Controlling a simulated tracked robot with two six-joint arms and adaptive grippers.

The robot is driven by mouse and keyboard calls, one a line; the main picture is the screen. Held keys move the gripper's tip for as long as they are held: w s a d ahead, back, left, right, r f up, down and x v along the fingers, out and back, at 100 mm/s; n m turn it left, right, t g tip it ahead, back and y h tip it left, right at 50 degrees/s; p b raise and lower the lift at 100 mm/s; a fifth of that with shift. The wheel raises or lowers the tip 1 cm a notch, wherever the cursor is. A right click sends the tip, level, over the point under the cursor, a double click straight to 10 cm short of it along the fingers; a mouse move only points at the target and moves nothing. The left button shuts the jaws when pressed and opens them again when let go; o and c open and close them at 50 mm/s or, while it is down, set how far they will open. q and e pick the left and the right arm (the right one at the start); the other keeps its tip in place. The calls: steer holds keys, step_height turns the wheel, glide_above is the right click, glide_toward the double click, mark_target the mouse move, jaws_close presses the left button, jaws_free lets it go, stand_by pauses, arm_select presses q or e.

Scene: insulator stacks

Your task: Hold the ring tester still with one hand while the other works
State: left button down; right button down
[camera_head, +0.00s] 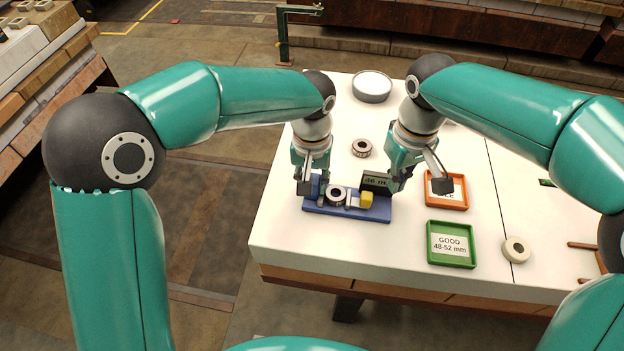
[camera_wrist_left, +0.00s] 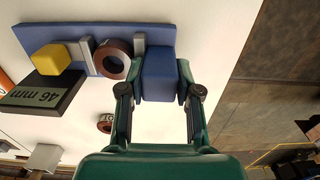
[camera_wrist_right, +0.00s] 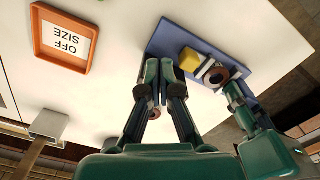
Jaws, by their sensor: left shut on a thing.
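The ring tester has a blue base (camera_head: 347,212), a yellow block (camera_head: 366,200) and a dark display (camera_wrist_left: 45,93) reading 46 mm. A dark-sided ring (camera_head: 336,195) sits in it, between grey jaws in the left wrist view. My left gripper (camera_head: 313,190) is shut on the tester's blue end block (camera_wrist_left: 159,75), with one finger on each side. My right gripper (camera_head: 396,187) is beside the display, its fingertips together and nothing visible between them in the right wrist view (camera_wrist_right: 160,68). It partly hides the display in the head view.
A loose ring (camera_head: 361,148) lies behind the tester. A green tray (camera_head: 451,264) marked GOOD 48-52 mm and an orange OFF SIZE tray (camera_wrist_right: 38,45) are to the right. A round dish (camera_head: 372,90) stands at the back.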

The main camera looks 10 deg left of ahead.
arm_select(q)
steer(key=c, duration=0.7)
jaws_free()
